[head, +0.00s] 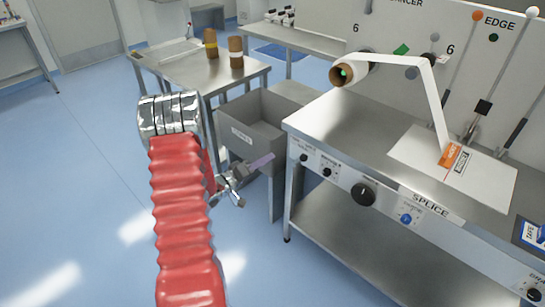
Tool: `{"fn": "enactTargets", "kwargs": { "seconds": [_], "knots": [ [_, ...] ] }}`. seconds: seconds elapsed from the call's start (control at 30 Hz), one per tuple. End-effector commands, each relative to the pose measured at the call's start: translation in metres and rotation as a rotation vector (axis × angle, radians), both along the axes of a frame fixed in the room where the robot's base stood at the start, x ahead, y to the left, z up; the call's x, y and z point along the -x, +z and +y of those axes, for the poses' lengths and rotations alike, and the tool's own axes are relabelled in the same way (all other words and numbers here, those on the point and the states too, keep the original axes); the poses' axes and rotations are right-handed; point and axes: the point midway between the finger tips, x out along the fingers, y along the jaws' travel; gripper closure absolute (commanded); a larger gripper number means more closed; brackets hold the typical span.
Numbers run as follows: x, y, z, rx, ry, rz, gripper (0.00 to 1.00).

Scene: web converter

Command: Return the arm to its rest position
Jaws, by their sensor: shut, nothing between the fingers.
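My arm in its red ribbed sleeve rises from the bottom of the head view, with a shiny metal joint at its top. My gripper (238,181) shows to the right of the sleeve, at the end of the arm. It is shut and empty, in front of the grey bin's lower part. A pale purple piece (262,161) shows beside the gripper; I cannot tell what it belongs to. Part of the wrist is hidden behind the sleeve.
A grey bin (238,133) stands between a steel table (190,77) with brown rolls and the splice bench (330,128). A brown core (342,74) with a white web hangs above the bench. Open blue floor (75,180) lies to the left.

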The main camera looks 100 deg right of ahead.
Motion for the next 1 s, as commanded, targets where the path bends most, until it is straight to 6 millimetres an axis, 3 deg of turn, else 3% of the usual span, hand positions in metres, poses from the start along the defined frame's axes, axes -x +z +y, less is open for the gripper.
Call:
{"fn": "enactTargets", "kwargs": {
  "seconds": [1.0],
  "knots": [
    [-0.0036,-0.0009,0.0009,-0.053,0.007,0.035,1.00]
  ]
}}
